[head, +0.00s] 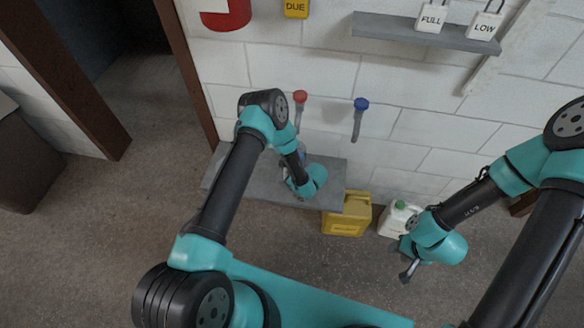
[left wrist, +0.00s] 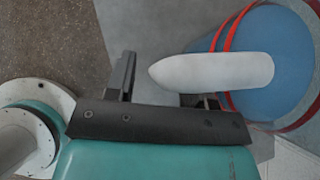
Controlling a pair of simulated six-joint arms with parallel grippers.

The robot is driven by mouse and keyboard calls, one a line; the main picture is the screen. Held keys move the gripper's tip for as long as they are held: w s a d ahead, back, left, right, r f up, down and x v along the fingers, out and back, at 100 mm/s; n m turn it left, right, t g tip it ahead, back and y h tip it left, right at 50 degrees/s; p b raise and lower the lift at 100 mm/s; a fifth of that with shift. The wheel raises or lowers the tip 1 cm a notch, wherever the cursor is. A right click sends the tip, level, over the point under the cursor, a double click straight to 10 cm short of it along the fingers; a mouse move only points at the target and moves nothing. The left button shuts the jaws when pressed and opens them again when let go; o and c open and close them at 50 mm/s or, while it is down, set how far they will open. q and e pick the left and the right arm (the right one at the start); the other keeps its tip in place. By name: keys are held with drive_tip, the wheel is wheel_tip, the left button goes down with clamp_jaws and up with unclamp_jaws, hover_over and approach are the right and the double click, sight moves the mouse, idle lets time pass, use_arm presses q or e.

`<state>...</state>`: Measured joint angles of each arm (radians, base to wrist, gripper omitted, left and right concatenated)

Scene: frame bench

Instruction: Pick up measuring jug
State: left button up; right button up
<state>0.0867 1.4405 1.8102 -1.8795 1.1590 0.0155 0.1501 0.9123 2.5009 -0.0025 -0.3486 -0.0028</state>
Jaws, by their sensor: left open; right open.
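The measuring jug is mostly hidden behind my left arm in the head view, where a small bluish part (head: 301,151) shows above the grey shelf. In the left wrist view a blue round body with red bands (left wrist: 262,62), which looks like the jug, fills the right side. A white rounded bar (left wrist: 212,72), apparently its handle, sticks out toward my left gripper (left wrist: 165,88). The gripper is open, its fingers on either side of the bar's near end; contact cannot be told. In the head view my left gripper (head: 287,178) is over the shelf. My right gripper (head: 407,271) is open and empty.
The grey shelf (head: 330,172) stands against the white block wall. Red-topped (head: 300,97) and blue-topped (head: 361,104) pieces are on the wall above. A yellow can (head: 347,215) and a white jug with green cap (head: 397,219) stand on the floor to the right.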

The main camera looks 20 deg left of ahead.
use_arm(q)
drive_tip(key=shift+a+f, duration=0.15)
drive_tip(key=shift+c, duration=0.5)
clamp_jaws()
idle(0.9)
drive_tip(key=shift+w, duration=0.1)
